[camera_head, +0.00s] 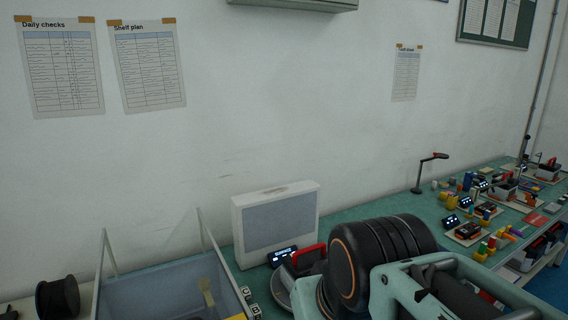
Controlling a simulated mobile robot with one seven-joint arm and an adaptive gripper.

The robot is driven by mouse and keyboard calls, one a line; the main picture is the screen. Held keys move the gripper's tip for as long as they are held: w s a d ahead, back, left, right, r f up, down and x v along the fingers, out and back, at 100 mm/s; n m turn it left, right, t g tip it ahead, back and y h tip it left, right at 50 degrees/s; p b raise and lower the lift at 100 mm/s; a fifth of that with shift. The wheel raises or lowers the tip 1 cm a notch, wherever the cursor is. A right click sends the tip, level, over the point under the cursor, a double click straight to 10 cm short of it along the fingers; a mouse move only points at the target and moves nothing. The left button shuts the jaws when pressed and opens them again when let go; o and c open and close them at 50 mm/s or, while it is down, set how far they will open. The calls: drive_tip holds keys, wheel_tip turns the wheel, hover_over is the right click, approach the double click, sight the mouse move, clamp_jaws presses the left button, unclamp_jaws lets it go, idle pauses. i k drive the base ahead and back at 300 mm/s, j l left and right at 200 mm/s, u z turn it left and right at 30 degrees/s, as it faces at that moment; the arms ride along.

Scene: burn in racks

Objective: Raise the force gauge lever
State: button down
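I cannot single out the force gauge or its lever with certainty. A red handle-like part (308,257) shows on the green bench, just left of my arm, beside a small dark display (282,256) with lit characters. A round grey part (281,289) lies below it, partly hidden by my arm. Similar small displays (451,221) and red-and-black devices (467,230) stand farther along the bench at the right. My arm's dark joint and pale links fill the lower middle and right. My gripper is not visible.
A white box with a grey panel (278,218) stands against the wall. A black desk lamp (419,175) and several coloured blocks (450,202) stand on the bench (372,208) at the right.

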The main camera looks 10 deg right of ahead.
sight(510, 180)
drive_tip(key=l+z, duration=0.15)
drive_tip(key=l, duration=0.35)
drive_tip(key=l+z, duration=0.15)
drive_tip(key=l, duration=0.35)
drive_tip(key=l+z, duration=0.15)
drive_tip(key=l, duration=0.3)
drive_tip(key=l+z, duration=0.15)
drive_tip(key=l, duration=0.35)
drive_tip(key=i+l+z, duration=0.15)
drive_tip(key=l, duration=0.35)
drive_tip(key=l+z, duration=0.15)
drive_tip(key=l, duration=0.3)
drive_tip(key=i+l+z, duration=0.15)
drive_tip(key=l, duration=0.3)
drive_tip(key=i, duration=0.05)
